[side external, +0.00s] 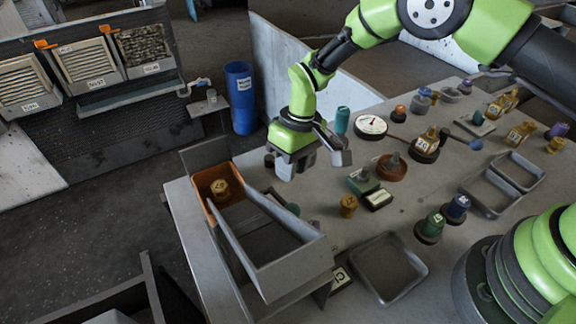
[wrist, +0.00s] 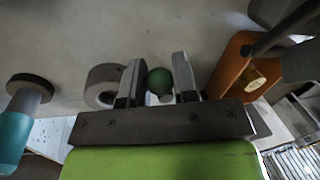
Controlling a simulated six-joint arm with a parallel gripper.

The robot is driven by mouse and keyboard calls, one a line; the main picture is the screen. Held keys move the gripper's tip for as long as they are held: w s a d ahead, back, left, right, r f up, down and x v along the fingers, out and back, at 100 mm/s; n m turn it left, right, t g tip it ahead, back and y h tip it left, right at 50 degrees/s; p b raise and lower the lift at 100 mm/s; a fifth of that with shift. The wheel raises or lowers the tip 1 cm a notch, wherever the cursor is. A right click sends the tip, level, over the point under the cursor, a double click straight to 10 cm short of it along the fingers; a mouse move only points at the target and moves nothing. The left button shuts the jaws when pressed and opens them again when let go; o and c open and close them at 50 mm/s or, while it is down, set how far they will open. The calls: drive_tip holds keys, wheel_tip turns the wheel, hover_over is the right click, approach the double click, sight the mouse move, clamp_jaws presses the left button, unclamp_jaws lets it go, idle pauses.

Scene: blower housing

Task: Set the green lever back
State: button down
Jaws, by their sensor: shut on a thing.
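The green lever's round knob (wrist: 160,82) shows in the wrist view between the two grey fingers of my gripper (wrist: 158,78). My gripper is shut on it. In the side view my gripper (side external: 312,162) hangs low over the left part of the table, to the right of the orange bin. The lever's knob and base cannot be made out there, as the gripper hides the spot. How far the lever leans cannot be told.
An orange bin (side external: 205,183) holding a yellow labelled block (side external: 220,188) stands close to the left, beside a grey slanted chute (side external: 293,265). A teal cylinder (side external: 342,120) stands behind my gripper. A round dial (side external: 370,126) and several knobs lie to the right.

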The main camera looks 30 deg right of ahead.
drive_tip(key=shift+w+d+n, duration=0.15)
drive_tip(key=shift+d+n, duration=0.05)
drive_tip(key=shift+n, duration=0.2)
drive_tip(key=c, duration=0.9)
unclamp_jaws()
